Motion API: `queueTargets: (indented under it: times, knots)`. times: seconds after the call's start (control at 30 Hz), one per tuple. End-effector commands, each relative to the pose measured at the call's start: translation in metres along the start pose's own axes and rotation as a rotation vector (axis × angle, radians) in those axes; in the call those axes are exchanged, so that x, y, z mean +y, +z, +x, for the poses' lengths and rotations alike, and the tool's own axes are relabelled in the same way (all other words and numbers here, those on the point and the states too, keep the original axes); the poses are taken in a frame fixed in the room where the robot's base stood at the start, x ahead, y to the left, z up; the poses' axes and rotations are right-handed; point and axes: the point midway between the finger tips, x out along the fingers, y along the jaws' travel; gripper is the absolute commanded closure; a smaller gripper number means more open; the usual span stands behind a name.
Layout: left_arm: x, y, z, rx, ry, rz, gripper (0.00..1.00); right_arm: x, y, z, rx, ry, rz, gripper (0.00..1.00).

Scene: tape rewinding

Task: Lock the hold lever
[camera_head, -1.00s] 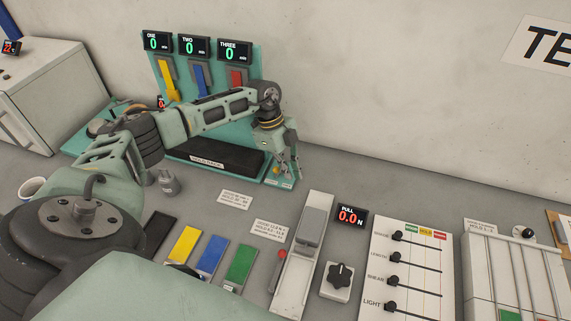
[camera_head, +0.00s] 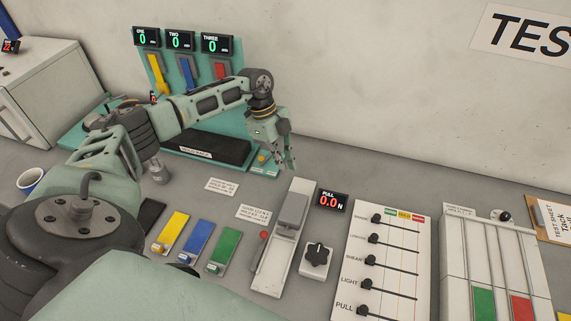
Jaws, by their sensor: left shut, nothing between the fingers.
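My left gripper (camera_head: 287,161) is shut and empty. It hangs pointing down just right of the right end of the teal stand (camera_head: 228,46). A small yellow knob (camera_head: 262,158) sits on that end of the stand's base, left of the fingertips with a gap between them. A thin lever with a red knob (camera_head: 263,236) lies at the left edge of the white pull unit (camera_head: 276,258), nearer to me. No readable label tells which of these is the hold lever. My right gripper is not in view.
A black rack (camera_head: 213,146) lies along the stand's base. Yellow (camera_head: 172,232), blue (camera_head: 198,241) and green (camera_head: 224,250) pads lie in front. A black dial (camera_head: 318,254) and a slider panel (camera_head: 385,240) are at right. Grey bench right of the gripper is clear.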

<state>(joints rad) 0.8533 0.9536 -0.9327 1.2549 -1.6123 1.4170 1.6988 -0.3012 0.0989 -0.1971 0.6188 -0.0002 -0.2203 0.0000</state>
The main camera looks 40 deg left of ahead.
Motion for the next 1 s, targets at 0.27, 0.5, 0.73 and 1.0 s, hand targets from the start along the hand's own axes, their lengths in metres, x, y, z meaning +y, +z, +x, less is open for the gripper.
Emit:
queueTargets:
  times: [0.27,0.5,0.73,1.0]
  knots:
    - [-0.004,0.001,-0.044,-0.001,-0.001,-0.001,1.00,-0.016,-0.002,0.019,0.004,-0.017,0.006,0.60]
    - [-0.005,0.000,-0.074,-0.002,0.002,-0.002,1.00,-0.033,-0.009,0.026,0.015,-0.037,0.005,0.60]
    - [-0.005,0.000,-0.079,-0.001,0.003,-0.002,1.00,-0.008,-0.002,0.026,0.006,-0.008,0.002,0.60]
    - [-0.005,0.000,-0.079,-0.001,0.004,-0.002,1.00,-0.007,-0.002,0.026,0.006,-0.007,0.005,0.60]
